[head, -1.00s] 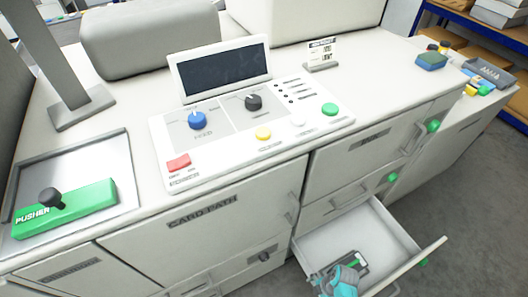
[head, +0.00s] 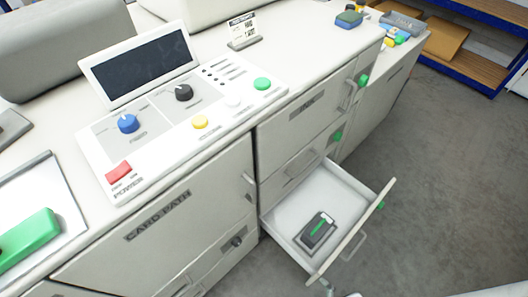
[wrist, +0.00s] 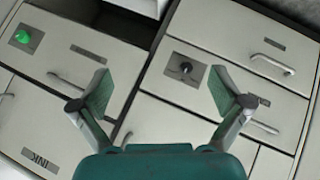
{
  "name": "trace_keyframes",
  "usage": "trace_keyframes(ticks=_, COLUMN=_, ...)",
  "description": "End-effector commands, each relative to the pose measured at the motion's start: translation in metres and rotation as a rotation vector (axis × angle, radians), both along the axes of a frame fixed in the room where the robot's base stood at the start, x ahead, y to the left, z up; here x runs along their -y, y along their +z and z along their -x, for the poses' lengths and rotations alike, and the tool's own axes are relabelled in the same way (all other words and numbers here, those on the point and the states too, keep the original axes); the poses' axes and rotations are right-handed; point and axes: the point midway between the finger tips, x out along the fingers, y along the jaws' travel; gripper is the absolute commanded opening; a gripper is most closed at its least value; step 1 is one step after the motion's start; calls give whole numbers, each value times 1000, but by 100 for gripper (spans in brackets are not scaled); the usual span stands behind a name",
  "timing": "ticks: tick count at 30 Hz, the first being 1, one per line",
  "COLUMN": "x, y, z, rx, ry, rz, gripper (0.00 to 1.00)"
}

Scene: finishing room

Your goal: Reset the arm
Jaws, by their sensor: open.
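My gripper (wrist: 163,98) shows in the wrist view with its two fingers spread wide apart and nothing between them. It faces the cabinet fronts, with a drawer front with a black knob (wrist: 185,68) and a drawer front with a green button (wrist: 22,38) beyond the fingers. In the head view the fingers do not show; only a small pale piece of my arm seems to show at the bottom edge near the drawer.
An open drawer (head: 283,232) juts out at the lower middle, holding a dark grey item with a green stripe (head: 317,230). The control panel (head: 185,125) and screen (head: 140,65) are on the worktop. Grey floor (head: 440,170) at the right is clear.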

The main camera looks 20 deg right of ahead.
Motion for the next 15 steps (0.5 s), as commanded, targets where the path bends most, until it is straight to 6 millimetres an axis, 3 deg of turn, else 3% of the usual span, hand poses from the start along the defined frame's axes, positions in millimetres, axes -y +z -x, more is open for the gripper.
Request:
trace_keyframes(ticks=9, x=-4, y=157, z=33, rx=310, ry=-205, rz=-286, gripper=100)
trace_keyframes(ticks=15, x=-7, y=241, z=41, rx=451, ry=-263, rz=-467, gripper=100)
